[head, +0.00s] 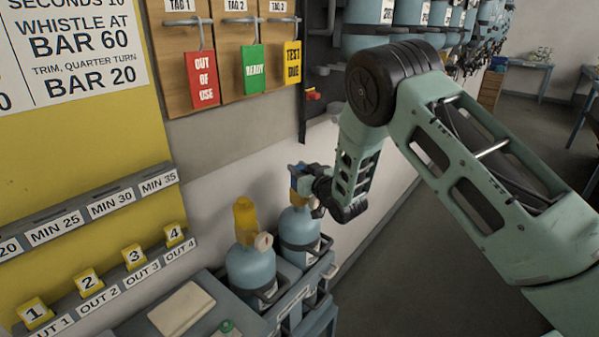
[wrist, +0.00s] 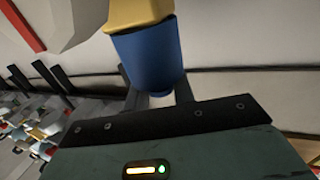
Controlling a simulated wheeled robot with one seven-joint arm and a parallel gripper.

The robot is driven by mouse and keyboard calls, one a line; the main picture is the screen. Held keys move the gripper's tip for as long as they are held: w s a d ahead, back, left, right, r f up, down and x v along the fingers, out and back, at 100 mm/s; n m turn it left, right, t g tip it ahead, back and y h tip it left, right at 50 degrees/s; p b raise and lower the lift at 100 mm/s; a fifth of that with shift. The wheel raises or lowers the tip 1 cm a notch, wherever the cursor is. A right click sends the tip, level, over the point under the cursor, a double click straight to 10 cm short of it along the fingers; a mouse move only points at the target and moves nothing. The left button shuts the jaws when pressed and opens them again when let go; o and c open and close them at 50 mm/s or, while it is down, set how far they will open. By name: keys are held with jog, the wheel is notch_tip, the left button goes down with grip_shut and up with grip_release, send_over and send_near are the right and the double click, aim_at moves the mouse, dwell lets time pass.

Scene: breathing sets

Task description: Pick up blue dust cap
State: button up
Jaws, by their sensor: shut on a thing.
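The blue dust cap (wrist: 150,58) fills the upper middle of the wrist view, with a yellow part (wrist: 137,12) against its far end. My gripper (wrist: 158,95) is shut on the blue cap, its dark fingers on either side of it. In the head view, the blue cap (head: 296,168) shows small at the end of my gripper (head: 308,180), above the right-hand blue cylinder (head: 298,232). Yellow shows just below the cap there. I cannot tell whether the cap still touches the cylinder's valve, as my gripper partly hides it.
A second blue cylinder (head: 251,270) with a yellow top (head: 245,220) stands close on the left. Both stand in a grey rack (head: 300,287). Hanging tags (head: 253,68) and more cylinders are on the wall behind. Open floor (head: 400,270) lies to the right.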

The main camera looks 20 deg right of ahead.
notch_tip(320, 180, up, 10)
jog(key=b, duration=0.2)
jog(key=shift+f+b, duration=0.2)
jog(key=shift+b, duration=0.2)
notch_tip(320, 180, up, 7)
jog(key=p, duration=0.2)
send_over(300, 167)
jog(key=shift+w+r, duration=0.1)
dwell(0.9)
dwell(0.4)
